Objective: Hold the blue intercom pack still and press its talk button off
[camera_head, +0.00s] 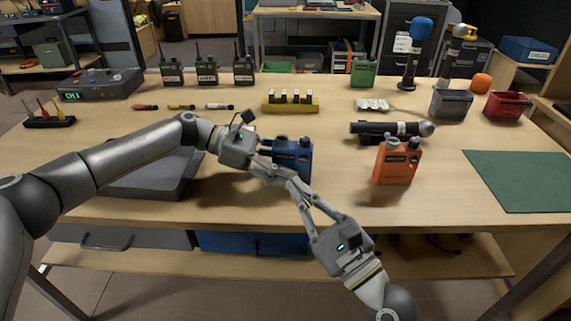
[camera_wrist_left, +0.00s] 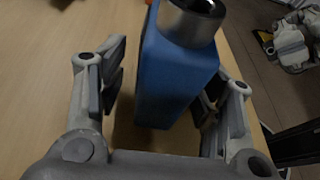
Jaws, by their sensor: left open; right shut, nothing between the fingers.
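The blue intercom pack (camera_head: 294,155) stands upright near the front edge of the table, at the middle of the head view. My left gripper (camera_head: 268,158) is open at its left side. In the left wrist view the blue pack (camera_wrist_left: 175,85) stands between the open fingers, with a gap to the left finger; contact with the right finger is unclear. My right gripper (camera_head: 290,178) is shut and empty, its fingertips in front of the pack's lower part, overlapping the left gripper's fingers in the picture. I cannot make out the talk button.
An orange intercom pack (camera_head: 397,162) stands to the right, before a black microphone (camera_head: 385,128). A yellow battery holder (camera_head: 290,104) is behind the blue pack. A grey case (camera_head: 150,178) lies under my left arm. A green mat (camera_head: 520,180) lies at far right.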

